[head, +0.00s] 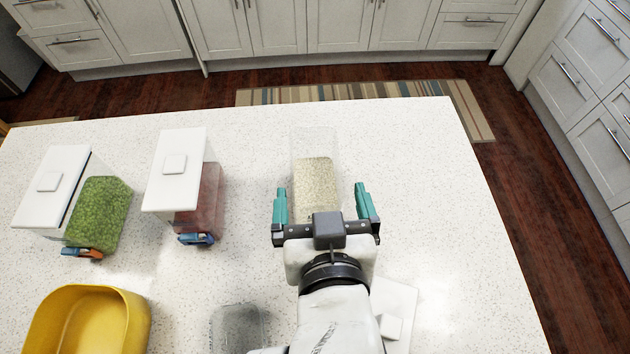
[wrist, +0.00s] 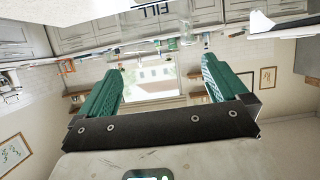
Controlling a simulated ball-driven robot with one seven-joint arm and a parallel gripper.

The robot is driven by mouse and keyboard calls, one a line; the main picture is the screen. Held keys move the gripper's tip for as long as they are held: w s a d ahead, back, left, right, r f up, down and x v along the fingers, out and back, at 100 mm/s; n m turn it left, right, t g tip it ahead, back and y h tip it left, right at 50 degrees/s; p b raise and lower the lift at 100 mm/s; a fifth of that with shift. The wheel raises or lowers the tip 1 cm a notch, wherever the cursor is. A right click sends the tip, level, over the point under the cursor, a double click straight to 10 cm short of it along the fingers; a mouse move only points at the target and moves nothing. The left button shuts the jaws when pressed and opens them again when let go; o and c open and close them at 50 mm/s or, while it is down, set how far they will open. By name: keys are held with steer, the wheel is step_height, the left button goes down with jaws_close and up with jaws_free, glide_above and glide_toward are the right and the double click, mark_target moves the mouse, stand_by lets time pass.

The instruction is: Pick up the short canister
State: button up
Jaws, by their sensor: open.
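A clear canister with beige grain (head: 317,182) stands open on the counter in the head view. My gripper (head: 321,188) is open, with one teal finger on each side of this canister in the picture; I cannot tell its height or whether it touches. Two white-lidded canisters stand to the left, one with green contents (head: 98,215) and one with reddish contents (head: 199,201). A low greyish clear container (head: 236,328) sits near the bottom, partly cut off. Which one is the short canister is unclear. In the wrist view nothing is held between the fingers (wrist: 160,66).
A yellow bin (head: 127,318) stands at the lower left of the speckled white counter (head: 440,220). A white lid (head: 398,312) lies partly behind my arm. The counter's right side is clear. The wrist view shows mostly the room and a window (wrist: 152,82).

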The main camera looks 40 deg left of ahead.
steer(key=p+x, duration=0.1)
steer(key=x, duration=0.6)
steer(key=shift+f, duration=0.45)
steer(key=shift+s, duration=0.15)
steer(key=c, duration=1.8)
steer(key=shift+r, duration=0.15)
steer(key=shift+r, duration=0.1)
